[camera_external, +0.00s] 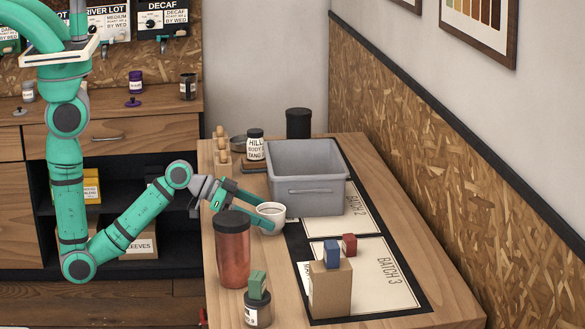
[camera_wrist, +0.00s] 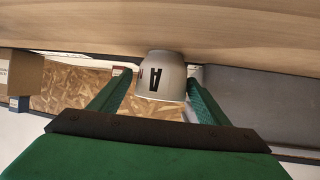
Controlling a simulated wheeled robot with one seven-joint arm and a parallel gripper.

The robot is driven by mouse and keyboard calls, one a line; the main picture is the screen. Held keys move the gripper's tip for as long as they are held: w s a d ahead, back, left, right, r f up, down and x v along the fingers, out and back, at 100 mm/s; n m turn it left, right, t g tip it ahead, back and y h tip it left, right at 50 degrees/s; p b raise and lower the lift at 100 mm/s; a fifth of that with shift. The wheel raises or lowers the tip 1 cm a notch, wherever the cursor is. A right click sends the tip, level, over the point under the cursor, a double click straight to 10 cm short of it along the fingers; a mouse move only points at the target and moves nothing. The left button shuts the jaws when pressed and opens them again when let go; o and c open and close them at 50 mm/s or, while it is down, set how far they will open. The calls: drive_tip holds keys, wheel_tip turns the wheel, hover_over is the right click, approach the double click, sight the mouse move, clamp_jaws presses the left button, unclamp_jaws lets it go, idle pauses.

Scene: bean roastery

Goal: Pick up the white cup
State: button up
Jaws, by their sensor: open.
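The white cup (camera_external: 271,209) stands upright on the wooden counter, just left of the grey bin. My gripper (camera_external: 268,215) is open, with one finger on the far side of the cup and one on the near side. In the wrist view the cup is between the two fingers of my gripper (camera_wrist: 158,80).
The grey bin (camera_external: 305,180) stands close to the cup's right. A copper canister (camera_external: 232,255) stands in front of it. Nearer are a green block (camera_external: 257,285) on a jar (camera_external: 257,311) and a cardboard box (camera_external: 330,290) with a blue block (camera_external: 332,254).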

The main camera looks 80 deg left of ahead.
sight(284, 223)
drive_tip(key=shift+r+x, duration=0.15)
drive_tip(key=shift+x, duration=1.2)
drive_tip(key=shift+r+x, duration=0.2)
drive_tip(key=shift+x, duration=1.2)
drive_tip(key=shift+w+a, duration=0.1)
drive_tip(key=c, duration=1)
drive_tip(key=shift+o, duration=0.2)
